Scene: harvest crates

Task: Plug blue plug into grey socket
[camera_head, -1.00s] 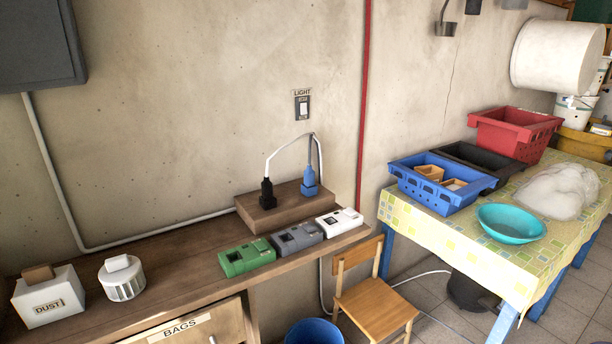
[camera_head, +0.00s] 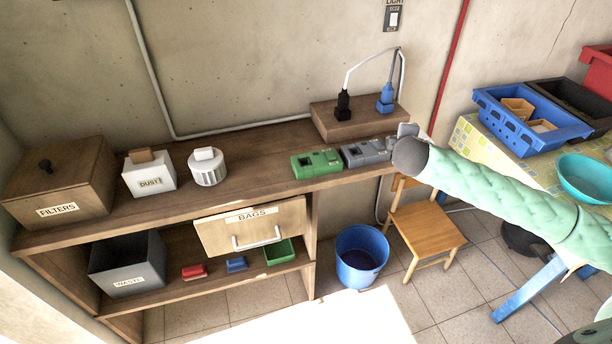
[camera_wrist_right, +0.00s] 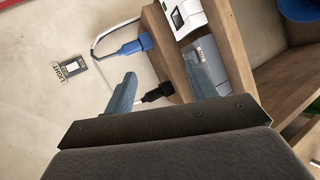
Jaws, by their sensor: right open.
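The blue plug (camera_head: 386,98) stands upright on the raised wooden block, beside a black plug (camera_head: 343,104). The blue plug also shows in the right wrist view (camera_wrist_right: 135,46). The grey socket (camera_head: 362,153) lies on the bench in front of the block, between the green socket (camera_head: 316,163) and my right gripper (camera_head: 405,131). My right gripper is open and empty. In its wrist view its fingers (camera_wrist_right: 160,68) spread toward the block, with the black plug between them and the blue plug beyond. The right finger overlaps the grey socket (camera_wrist_right: 207,62). My left gripper is out of view.
The white socket (camera_wrist_right: 186,14) shows in the wrist view; my right arm hides it in the head view. The wooden block (camera_head: 335,128) backs against the wall. A chair (camera_head: 425,228) and blue bucket (camera_head: 361,256) stand below.

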